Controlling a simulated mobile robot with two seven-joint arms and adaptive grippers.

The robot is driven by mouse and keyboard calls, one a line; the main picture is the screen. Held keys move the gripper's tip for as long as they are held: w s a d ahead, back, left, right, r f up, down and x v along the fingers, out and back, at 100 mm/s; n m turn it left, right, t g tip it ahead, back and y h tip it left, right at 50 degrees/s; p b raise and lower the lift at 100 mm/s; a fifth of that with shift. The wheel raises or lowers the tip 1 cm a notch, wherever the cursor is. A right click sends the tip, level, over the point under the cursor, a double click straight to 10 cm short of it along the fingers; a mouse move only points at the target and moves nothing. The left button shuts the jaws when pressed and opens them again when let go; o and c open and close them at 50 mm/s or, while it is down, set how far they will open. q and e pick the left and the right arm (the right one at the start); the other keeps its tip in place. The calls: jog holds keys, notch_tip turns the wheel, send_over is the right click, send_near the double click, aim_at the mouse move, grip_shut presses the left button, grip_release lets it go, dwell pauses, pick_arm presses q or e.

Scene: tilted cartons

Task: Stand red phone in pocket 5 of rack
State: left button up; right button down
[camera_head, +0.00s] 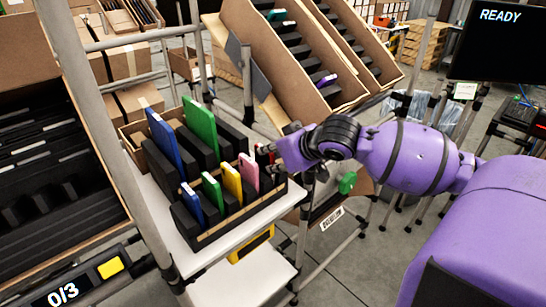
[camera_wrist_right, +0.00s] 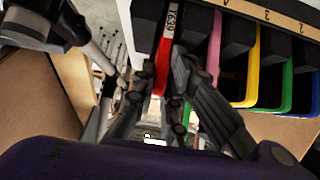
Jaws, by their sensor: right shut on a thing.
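The red phone (camera_wrist_right: 166,45) is between the fingers of my right gripper (camera_wrist_right: 160,85), which is shut on it, in the right wrist view. It stands on edge beside the black dividers, on the far side of the pink phone (camera_wrist_right: 213,45). In the head view my right gripper (camera_head: 270,155) is at the right end of the black rack (camera_head: 212,232), next to the pink phone (camera_head: 248,172). The red phone is mostly hidden there. Whether its lower edge is seated in a pocket cannot be told. My left gripper is not in view.
The rack also holds a yellow phone (camera_head: 231,182), a small green phone (camera_head: 212,191), a small blue phone (camera_head: 192,203), and taller blue (camera_head: 164,140) and green (camera_head: 200,130) ones behind. It stands on a white shelf (camera_head: 165,215). Tilted cartons (camera_head: 268,60) stand behind.

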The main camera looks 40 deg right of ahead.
jog(key=shift+f, duration=0.15)
jog(key=shift+f, duration=0.1)
dwell(0.5)
jog(key=c, duration=1.8)
grip_release()
jog(key=shift+o, duration=0.4)
jog(key=v, duration=1.2)
